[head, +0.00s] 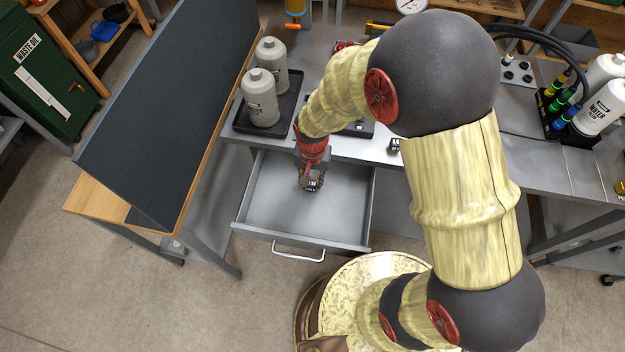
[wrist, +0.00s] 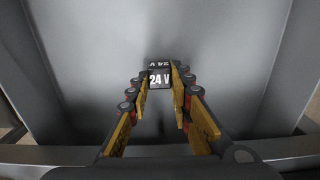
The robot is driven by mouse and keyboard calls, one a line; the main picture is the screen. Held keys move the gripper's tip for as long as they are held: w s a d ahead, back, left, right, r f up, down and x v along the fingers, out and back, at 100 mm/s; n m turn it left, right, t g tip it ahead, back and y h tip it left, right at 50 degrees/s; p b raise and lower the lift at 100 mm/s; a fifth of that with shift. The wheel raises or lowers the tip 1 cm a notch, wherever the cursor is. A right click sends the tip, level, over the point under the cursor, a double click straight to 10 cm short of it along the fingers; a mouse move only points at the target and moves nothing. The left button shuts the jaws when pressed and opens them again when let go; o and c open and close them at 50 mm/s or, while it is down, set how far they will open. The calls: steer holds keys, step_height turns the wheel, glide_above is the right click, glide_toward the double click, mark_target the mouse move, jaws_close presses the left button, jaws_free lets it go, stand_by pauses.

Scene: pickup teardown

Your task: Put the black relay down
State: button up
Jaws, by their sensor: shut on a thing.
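The black relay (wrist: 159,77) shows in the wrist view as a small dark block with a white "24 V" label, between my fingertips. My gripper (wrist: 160,84) is shut on it. In the head view my gripper (head: 311,180) points down inside the open grey drawer (head: 271,207), and the relay is mostly hidden by the fingers. I cannot tell whether the relay touches the drawer floor. The drawer floor around it is bare.
The metal workbench (head: 349,148) stands above the drawer. Two grey bottles (head: 262,98) stand in a black tray on it. A dark panel (head: 172,99) rises to the left. A small dark block (head: 394,146) sits at the bench's front edge.

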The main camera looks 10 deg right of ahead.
steer(key=shift+f, duration=0.15)
steer(key=o, duration=0.9)
steer(key=shift+o, duration=0.3)
step_height(320, 180, up, 13)
steer(key=p, duration=0.3)
steer(key=shift+f, duration=0.2)
step_height(320, 180, up, 7)
steer(key=t, duration=0.1)
glide_above(313, 181)
steer(key=d, duration=0.3)
steer(key=s+d+r+n+t, duration=0.2)
steer(key=s+d+r, duration=0.2)
steer(key=s+r, duration=0.2)
steer(key=s+d+r+n+t, duration=0.2)
steer(key=s+d+r, duration=0.2)
steer(key=s+r, duration=0.3)
step_height(313, 181, up, 4)
steer(key=shift+s+d+r+t, duration=0.2)
steer(key=shift+d+r+t, duration=0.05)
steer(key=shift+t, duration=0.05)
